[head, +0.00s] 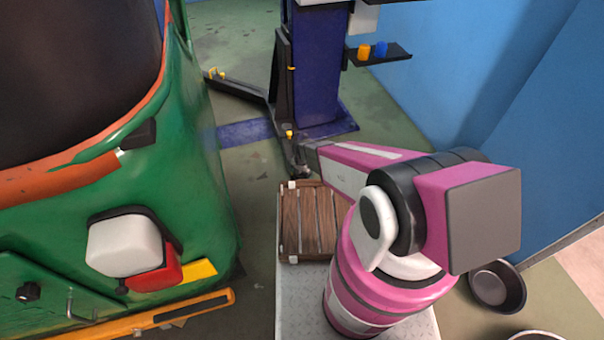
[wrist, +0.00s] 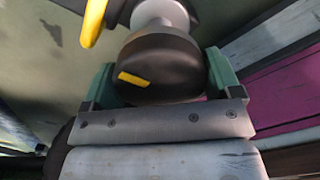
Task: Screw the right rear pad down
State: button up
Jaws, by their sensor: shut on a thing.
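The pad (wrist: 172,58) in the wrist view is a dark round knob with a yellow mark on its face. A silver shaft (wrist: 162,12) rises behind it. My gripper (wrist: 162,80) has its green fingers on both sides of the pad and is shut on it. In the head view the pad and fingertips are largely hidden at the far end of my pink arm, near the foot of the blue lift column (head: 317,75). A small yellow part (head: 289,134) shows just beyond there. A black lift arm (head: 240,89) with a yellow-topped pad (head: 216,74) reaches left from the column.
A green rickshaw (head: 190,160) stands close on the left. A wooden crate (head: 306,222) lies below my arm. A shelf (head: 385,54) with orange and blue items is on the column. A blue wall (head: 480,70) and a metal bowl (head: 497,287) are at right.

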jog(key=m, duration=0.6)
jog(key=shift+r, duration=0.1)
jog(key=m, duration=0.6)
jog(key=shift+m, duration=0.4)
jog(key=m, duration=1.2)
jog(key=o, duration=0.8)
jog(key=shift+c, duration=0.2)
notch_tip(320, 180, up, 11)
jog(key=shift+f, duration=0.1)
